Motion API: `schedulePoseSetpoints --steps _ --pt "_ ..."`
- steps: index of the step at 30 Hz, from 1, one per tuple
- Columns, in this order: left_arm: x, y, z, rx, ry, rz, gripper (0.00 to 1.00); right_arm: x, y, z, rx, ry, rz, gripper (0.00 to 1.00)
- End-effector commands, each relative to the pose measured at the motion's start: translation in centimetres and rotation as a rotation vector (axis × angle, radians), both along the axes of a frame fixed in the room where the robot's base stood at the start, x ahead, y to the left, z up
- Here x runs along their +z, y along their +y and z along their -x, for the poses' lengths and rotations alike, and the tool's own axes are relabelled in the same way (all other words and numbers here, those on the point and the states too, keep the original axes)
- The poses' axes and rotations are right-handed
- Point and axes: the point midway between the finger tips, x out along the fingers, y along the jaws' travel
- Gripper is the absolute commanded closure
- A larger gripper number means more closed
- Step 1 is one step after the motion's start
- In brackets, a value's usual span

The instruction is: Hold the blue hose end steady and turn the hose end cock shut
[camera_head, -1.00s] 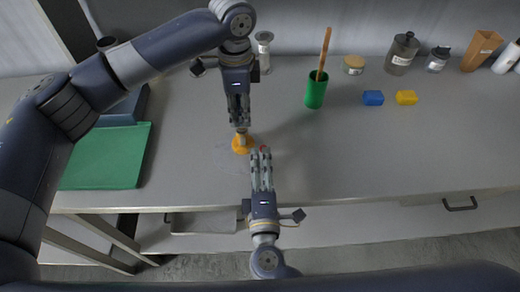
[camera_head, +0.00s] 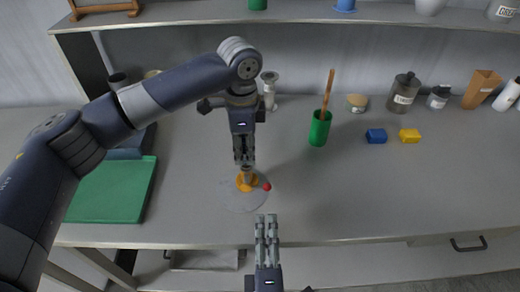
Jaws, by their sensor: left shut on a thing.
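My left gripper (camera_head: 244,160) points down over the bench and is shut on a small tan-grey upright piece (camera_head: 246,173). An orange ring-like part (camera_head: 243,187) sits around the foot of this piece. A small red knob (camera_head: 267,187) is just right of the orange part. A clear, round, disc-like thing (camera_head: 238,203) lies under them. I cannot make out a blue hose end; the fingers hide the top of the held piece. My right gripper (camera_head: 266,217) is at the bench's front edge, apart from the red knob, its two fingers close together.
A green mat (camera_head: 110,190) lies at left. A green cup (camera_head: 319,130) with a wooden stick, a blue block (camera_head: 376,136) and a yellow block (camera_head: 409,136) stand at right. Jars line the back under a shelf (camera_head: 300,14). The front right of the bench is clear.

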Motion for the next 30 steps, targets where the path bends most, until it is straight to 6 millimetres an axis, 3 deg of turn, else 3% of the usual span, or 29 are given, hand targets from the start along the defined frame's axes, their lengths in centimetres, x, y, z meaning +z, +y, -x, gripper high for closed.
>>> schedulePoseSetpoints --steps 9,10,13,24,30 --pt "0.0 0.0 0.0 0.0 -0.001 0.0 0.99 0.0 0.0 0.0 0.0 0.0 0.0 0.68" --pt "0.0 0.0 0.0 0.0 -0.001 0.0 0.7 0.0 0.0 0.0 0.0 0.0 0.0 0.68" --pt "0.0 0.0 0.0 0.0 -0.001 0.0 0.49 0.0 0.0 0.0 0.0 0.0 0.0 0.68" --pt "0.3 0.0 0.0 0.0 -0.001 0.001 0.49 0.0 0.0 0.0 0.0 0.0 0.0 0.68" --pt "3.0 -0.1 -0.1 0.0 -0.004 0.002 0.49 0.0 0.0 0.0 0.0 0.0 0.0 0.68"
